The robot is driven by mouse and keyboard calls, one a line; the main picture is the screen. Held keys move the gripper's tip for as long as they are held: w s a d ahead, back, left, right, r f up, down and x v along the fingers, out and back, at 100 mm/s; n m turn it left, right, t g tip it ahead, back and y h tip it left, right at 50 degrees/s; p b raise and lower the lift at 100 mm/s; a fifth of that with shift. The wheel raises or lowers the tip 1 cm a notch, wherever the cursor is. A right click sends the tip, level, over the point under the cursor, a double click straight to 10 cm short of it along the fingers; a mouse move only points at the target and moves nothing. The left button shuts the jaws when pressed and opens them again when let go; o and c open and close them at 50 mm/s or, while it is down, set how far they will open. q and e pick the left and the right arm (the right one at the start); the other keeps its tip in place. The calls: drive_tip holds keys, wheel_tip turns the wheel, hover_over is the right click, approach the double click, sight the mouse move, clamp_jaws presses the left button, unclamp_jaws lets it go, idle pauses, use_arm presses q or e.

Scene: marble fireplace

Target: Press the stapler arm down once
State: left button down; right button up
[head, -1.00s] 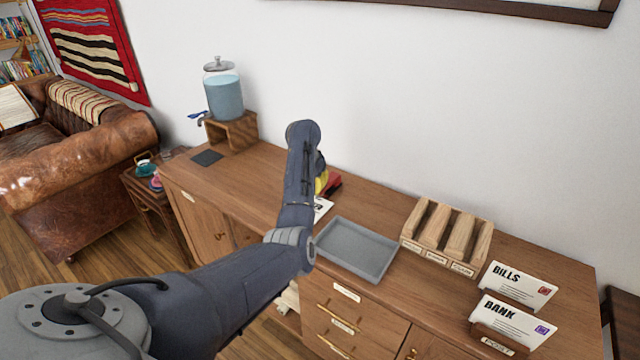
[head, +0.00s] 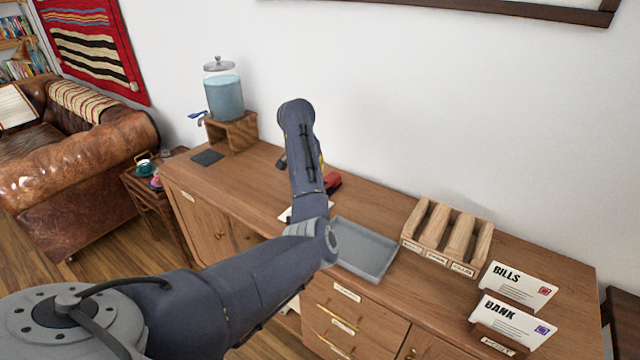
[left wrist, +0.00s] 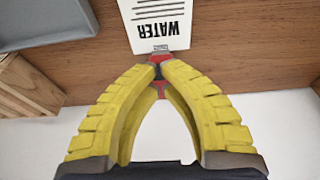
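The red stapler (head: 332,182) lies on the wooden cabinet top in the head view, partly hidden by my left arm. It also shows in the left wrist view (left wrist: 158,57), with its nose against a white sheet (left wrist: 160,22) printed "WATER". My left gripper (left wrist: 160,70) has yellow fingers whose tips come together over the stapler. I cannot tell whether they touch it. In the head view the gripper is almost wholly behind my arm, with only a bit of yellow visible. My right gripper is in neither view.
A grey tray (head: 378,272) sits right of my arm, partly covered by it. Farther right are a wooden slotted holder (head: 413,246) and letter stands with envelopes (head: 518,281). A water dispenser (head: 225,97) stands on the left. The wall is close behind.

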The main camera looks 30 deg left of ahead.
use_arm(q)
drive_tip(key=shift+v, duration=2.7)
